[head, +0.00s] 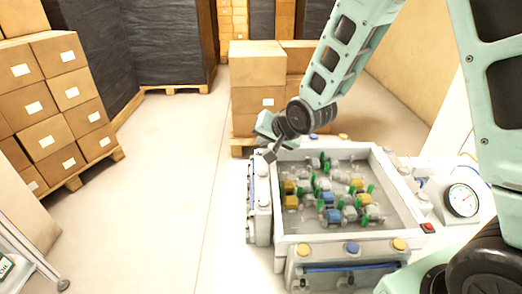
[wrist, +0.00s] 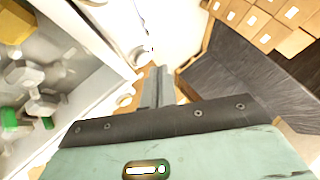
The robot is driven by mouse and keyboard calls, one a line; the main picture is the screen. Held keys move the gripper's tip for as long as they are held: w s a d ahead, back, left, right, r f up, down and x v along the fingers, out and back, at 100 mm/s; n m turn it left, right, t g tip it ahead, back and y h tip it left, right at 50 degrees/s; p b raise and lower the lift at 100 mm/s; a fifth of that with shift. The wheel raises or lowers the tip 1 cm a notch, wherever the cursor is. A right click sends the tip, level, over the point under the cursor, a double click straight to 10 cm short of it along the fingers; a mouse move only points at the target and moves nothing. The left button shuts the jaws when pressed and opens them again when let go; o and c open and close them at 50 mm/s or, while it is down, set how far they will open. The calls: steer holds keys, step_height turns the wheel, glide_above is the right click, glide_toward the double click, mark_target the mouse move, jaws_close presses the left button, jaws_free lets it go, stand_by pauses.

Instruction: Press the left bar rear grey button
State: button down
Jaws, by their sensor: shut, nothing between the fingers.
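The machine's left bar (head: 250,222) runs along the left side of the open tray. A pale round button (head: 264,203) shows near its front part. The rear end of the bar lies close under my gripper, and I cannot clearly make out the rear grey button in the head view. My gripper (head: 270,156) is shut and empty, pointing down at the rear left corner of the machine. I cannot tell whether the fingertips touch anything.
The tray (head: 400,205) holds several blue, yellow, grey and green pieces. A front bar (head: 322,268) carries yellow and blue buttons. A gauge (head: 461,200) stands at the right. Cardboard boxes (head: 258,85) stand behind the machine. The floor (head: 165,170) to the left is clear.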

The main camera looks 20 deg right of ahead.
stand_by(0.4)
steer(key=shift+f+b, duration=0.4)
steer(key=shift+f, duration=0.05)
steer(key=shift+f+b, duration=0.35)
steer(key=shift+f, duration=0.05)
stand_by(0.5)
steer(key=shift+r, duration=0.1)
steer(key=shift+r+p, duration=0.6)
steer(key=shift+r, duration=0.15)
step_height(320, 180, up, 5)
steer(key=p, duration=0.4)
stand_by(0.3)
